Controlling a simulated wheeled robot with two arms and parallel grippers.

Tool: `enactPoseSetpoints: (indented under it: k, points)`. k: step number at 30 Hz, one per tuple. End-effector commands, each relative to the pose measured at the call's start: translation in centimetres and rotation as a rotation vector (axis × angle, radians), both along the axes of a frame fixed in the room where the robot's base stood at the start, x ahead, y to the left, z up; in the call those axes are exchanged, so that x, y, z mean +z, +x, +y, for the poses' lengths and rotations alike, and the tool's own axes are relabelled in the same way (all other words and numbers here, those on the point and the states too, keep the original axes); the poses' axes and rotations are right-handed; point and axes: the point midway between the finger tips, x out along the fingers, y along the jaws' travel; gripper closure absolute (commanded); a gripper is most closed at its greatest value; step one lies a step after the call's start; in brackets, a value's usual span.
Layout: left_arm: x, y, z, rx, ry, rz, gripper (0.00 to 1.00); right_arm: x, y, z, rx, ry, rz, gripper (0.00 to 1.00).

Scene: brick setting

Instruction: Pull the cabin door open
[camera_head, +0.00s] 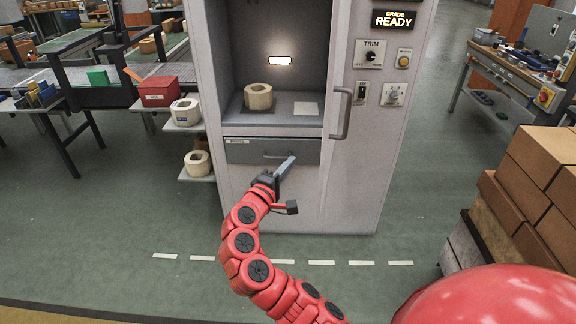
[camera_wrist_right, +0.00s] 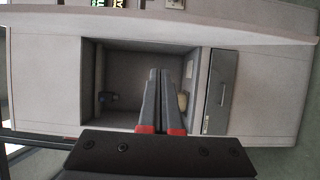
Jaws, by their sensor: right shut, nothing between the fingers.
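The cabin is a lit recess in a tall grey cabinet (camera_head: 360,195). A vertical bar handle (camera_head: 345,115) stands at the right edge of the recess. I cannot tell whether a clear door pane covers the recess. My right gripper (camera_head: 288,163) is shut and empty, in front of the grey drawer (camera_head: 240,152), below and left of the bar handle. In the right wrist view the shut fingers (camera_wrist_right: 161,72) overlap the recess (camera_wrist_right: 125,60), with the drawer (camera_wrist_right: 220,92) at the right. The bar handle is not clear there. My left gripper is not in view.
A cream ring-shaped block (camera_head: 258,96) sits inside the recess. The drawer has its own horizontal handle (camera_head: 277,156). Knobs and a READY sign (camera_head: 394,20) are on the right panel. Side shelves (camera_head: 183,124) hold similar blocks. Stacked boxes (camera_head: 535,175) stand at the right. Floor before the cabinet is clear.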

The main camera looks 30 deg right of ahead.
Motion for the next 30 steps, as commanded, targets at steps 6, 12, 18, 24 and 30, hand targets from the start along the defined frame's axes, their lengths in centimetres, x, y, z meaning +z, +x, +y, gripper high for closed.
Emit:
enactPoseSetpoints:
  k: [6,12,18,24,30]
  points:
    - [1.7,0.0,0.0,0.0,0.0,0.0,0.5,0.2,2.2,-3.8,-0.006,0.001,0.006,1.0]
    - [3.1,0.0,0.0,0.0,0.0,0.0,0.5,0.3,2.4,-6.2,0.0,-0.002,0.003,1.0]
    - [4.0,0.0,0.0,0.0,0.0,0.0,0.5,0.1,1.0,-7.6,0.001,0.001,0.003,1.0]
    - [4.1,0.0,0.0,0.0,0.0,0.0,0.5,-0.1,0.6,-8.0,0.003,0.001,0.002,1.0]
    - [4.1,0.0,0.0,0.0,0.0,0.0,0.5,-0.1,0.6,-8.0,0.003,0.0,0.001,1.0]
